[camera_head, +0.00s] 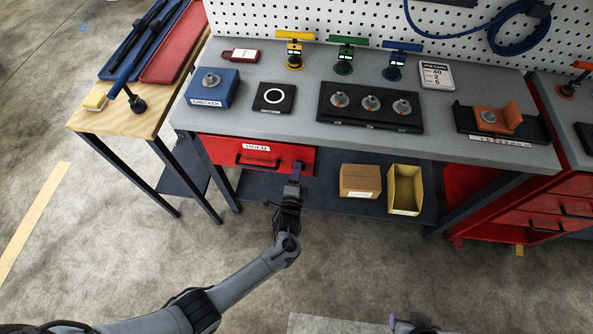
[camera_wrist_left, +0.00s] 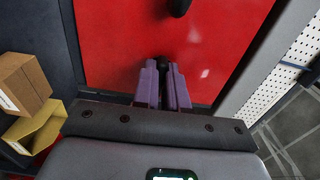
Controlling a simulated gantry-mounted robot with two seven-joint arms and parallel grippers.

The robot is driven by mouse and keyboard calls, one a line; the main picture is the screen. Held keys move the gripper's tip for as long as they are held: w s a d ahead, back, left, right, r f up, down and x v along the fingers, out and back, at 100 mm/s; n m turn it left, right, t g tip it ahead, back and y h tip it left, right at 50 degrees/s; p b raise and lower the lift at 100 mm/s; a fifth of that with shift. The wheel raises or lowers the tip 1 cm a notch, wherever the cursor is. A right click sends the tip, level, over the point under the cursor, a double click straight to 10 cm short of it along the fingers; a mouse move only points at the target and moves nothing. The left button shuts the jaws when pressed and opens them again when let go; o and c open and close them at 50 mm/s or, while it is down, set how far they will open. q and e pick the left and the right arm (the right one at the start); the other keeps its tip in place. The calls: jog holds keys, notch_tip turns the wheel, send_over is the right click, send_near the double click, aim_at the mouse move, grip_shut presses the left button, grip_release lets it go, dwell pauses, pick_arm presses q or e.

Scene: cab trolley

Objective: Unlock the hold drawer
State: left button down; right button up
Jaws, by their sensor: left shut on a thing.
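The red hold drawer (camera_head: 222,148) sits under the grey workbench top, with a white label and a black bar handle (camera_head: 257,162). My left gripper (camera_head: 297,172) is at the right end of the drawer front. In the left wrist view its purple fingers (camera_wrist_left: 163,85) are shut on a small dark knob (camera_wrist_left: 163,62) against the red front (camera_wrist_left: 130,40). The fingers hide most of the knob, so its turn cannot be told. The drawer looks closed. Only a purple tip of my right gripper (camera_head: 393,321) shows at the bottom edge of the head view.
A cardboard box (camera_head: 358,181) and a yellow bin (camera_head: 405,190) stand on the lower shelf, right of my left gripper. The bench top (camera_head: 300,100) carries several fixtures and coloured stands. A wooden side table (camera_head: 150,123) stands at left.

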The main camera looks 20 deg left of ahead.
pick_arm(q)
jog(key=c, duration=1.2)
grip_release()
jog(key=shift+p+v, duration=1.35)
jog(key=shift+v, duration=4.05)
